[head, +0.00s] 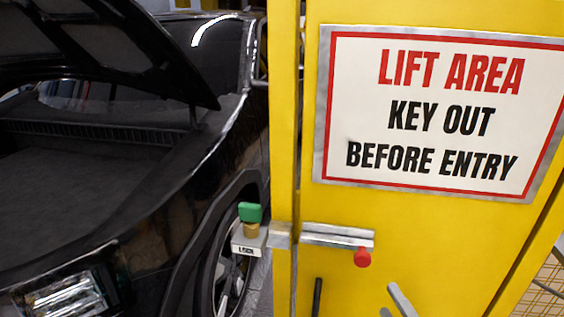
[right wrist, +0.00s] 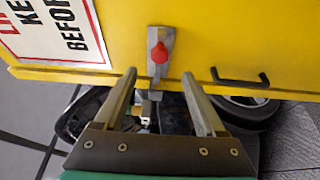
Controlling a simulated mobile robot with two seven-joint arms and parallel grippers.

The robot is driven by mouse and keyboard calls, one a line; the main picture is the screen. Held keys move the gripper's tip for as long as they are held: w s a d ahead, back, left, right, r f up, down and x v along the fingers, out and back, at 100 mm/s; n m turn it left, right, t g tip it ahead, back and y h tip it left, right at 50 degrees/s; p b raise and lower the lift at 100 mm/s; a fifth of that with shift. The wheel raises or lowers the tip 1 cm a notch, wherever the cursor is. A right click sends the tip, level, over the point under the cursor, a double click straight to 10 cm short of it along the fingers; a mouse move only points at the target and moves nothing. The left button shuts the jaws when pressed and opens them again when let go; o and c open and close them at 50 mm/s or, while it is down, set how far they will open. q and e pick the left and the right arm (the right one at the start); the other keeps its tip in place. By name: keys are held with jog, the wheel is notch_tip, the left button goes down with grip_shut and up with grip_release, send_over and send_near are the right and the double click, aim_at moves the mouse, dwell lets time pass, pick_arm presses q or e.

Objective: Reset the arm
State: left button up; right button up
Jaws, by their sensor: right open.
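My right gripper (head: 391,299) only just shows at the bottom edge of the head view, in front of the yellow door. In the right wrist view its two fingers (right wrist: 159,77) are apart and nothing is between them. They point at the yellow door, close to the slide latch (right wrist: 160,50) with its red knob (right wrist: 158,53). My left gripper is out of view.
The yellow door (head: 420,220) bears a "LIFT AREA" sign (head: 440,110) and a black handle (head: 317,297). The handle also shows right of the fingers in the right wrist view (right wrist: 240,78). A black car (head: 120,200) with its hood up stands to the left.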

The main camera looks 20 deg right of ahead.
jog(key=s+a+f+m+g+y, duration=0.1)
jog(key=s+a+f+m+g, duration=0.15)
jog(key=f, duration=0.85)
jog(key=s+a+f+m+g, duration=0.1)
jog(key=a+f+m+g, duration=0.2)
jog(key=f, duration=0.8)
jog(key=s+a+f+m+g+y, duration=0.1)
jog(key=s+a+f+m+g, duration=0.2)
jog(key=f, duration=0.7)
jog(key=s+a+f+m+g, duration=0.2)
jog(key=s+f+m+g, duration=0.3)
jog(key=s+f, duration=1)
jog(key=s+g, duration=0.3)
jog(key=s, duration=0.1)
jog(key=shift+a+f+y, duration=0.25)
jog(key=shift+a+y, duration=0.1)
jog(key=shift+y, duration=0.05)
